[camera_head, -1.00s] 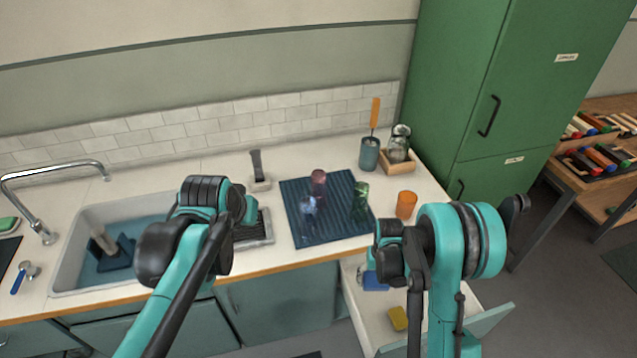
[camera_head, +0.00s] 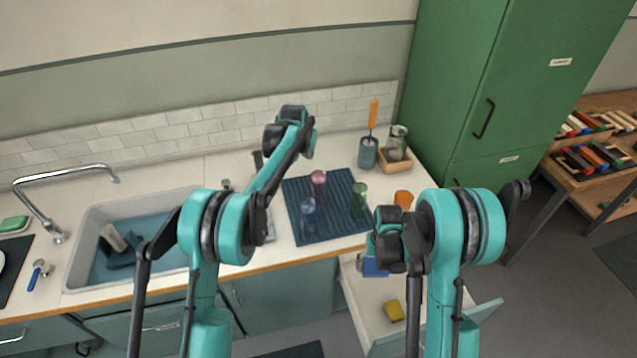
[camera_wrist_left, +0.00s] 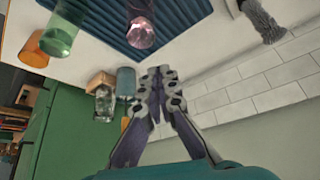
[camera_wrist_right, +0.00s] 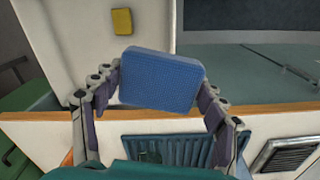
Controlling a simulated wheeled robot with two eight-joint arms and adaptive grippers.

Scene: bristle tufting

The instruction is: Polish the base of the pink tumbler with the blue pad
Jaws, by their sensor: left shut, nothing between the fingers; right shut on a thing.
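The pink tumbler (camera_head: 318,180) stands on the dark blue ribbed mat (camera_head: 345,229), behind a blue glass (camera_head: 308,206) and left of a green glass (camera_head: 359,190). The pink tumbler also shows at the top of the left wrist view (camera_wrist_left: 141,27). My left gripper (camera_wrist_left: 155,82) is shut and empty, raised near the back wall; its fingers are not clear in the head view. My right gripper (camera_wrist_right: 160,84) is shut on the blue pad (camera_wrist_right: 163,80), held by its two sides above the open drawer. The pad shows partly behind my wrist in the head view (camera_head: 375,269).
An orange cup (camera_head: 403,199) stands right of the mat. A yellow pad (camera_head: 394,310) lies in the open drawer. The sink (camera_head: 82,262) is at left.

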